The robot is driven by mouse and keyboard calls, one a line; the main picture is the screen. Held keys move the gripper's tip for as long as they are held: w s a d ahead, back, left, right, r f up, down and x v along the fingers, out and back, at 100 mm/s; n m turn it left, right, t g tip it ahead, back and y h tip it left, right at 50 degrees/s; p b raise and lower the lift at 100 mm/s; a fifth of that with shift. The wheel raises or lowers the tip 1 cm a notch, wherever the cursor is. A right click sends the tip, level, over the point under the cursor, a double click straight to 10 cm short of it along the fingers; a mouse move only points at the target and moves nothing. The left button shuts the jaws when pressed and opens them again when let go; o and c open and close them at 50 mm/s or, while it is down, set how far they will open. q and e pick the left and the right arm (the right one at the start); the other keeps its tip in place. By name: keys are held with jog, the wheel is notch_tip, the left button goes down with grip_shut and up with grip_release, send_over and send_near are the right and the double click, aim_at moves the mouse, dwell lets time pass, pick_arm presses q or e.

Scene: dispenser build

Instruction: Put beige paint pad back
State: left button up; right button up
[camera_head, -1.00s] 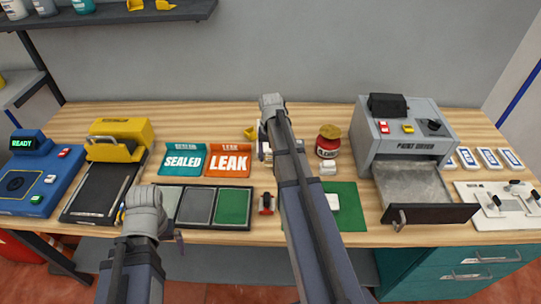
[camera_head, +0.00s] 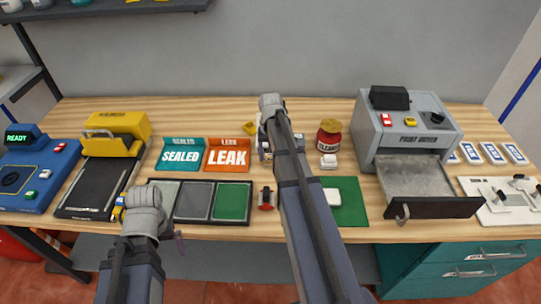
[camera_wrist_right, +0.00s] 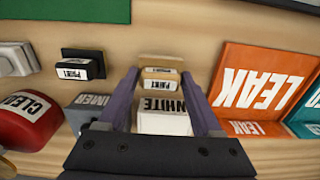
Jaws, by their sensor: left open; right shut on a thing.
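The beige paint pad (camera_wrist_right: 160,77) shows in the right wrist view, with a PAINT label on its side. My right gripper (camera_wrist_right: 163,84) is shut on it, one finger at each side. A box labelled WHITE (camera_wrist_right: 163,119) is just nearer the wrist camera, between the fingers in the picture. I cannot tell whether the pad touches the bench. In the head view my right forearm hides most of the pad and fingers. My left gripper (camera_head: 148,218) is open near the bench's front edge, by the tray of coloured panels (camera_head: 192,202); its fingers are mostly hidden.
A dark-faced PAINT pad (camera_wrist_right: 82,67), a grey PRIMER box (camera_wrist_right: 92,105) and a red cleaner jar (camera_head: 329,139) are beside the right gripper. LEAK (camera_head: 228,156) and SEALED (camera_head: 181,155) bins are to its left. The paint dryer's drawer (camera_head: 432,207) sticks out at right.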

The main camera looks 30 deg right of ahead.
jog(key=shift+f+b, duration=0.4)
jog(key=shift+f, duration=0.05)
jog(key=o, duration=1.2)
jog(key=shift+o, duration=0.2)
jog(key=shift+r, duration=0.15)
jog(key=shift+r+p, duration=3.9)
jog(key=shift+p, duration=0.2)
jog(key=shift+f, duration=0.15)
notch_tip(320, 180, down, 6)
jog(key=b, duration=0.6)
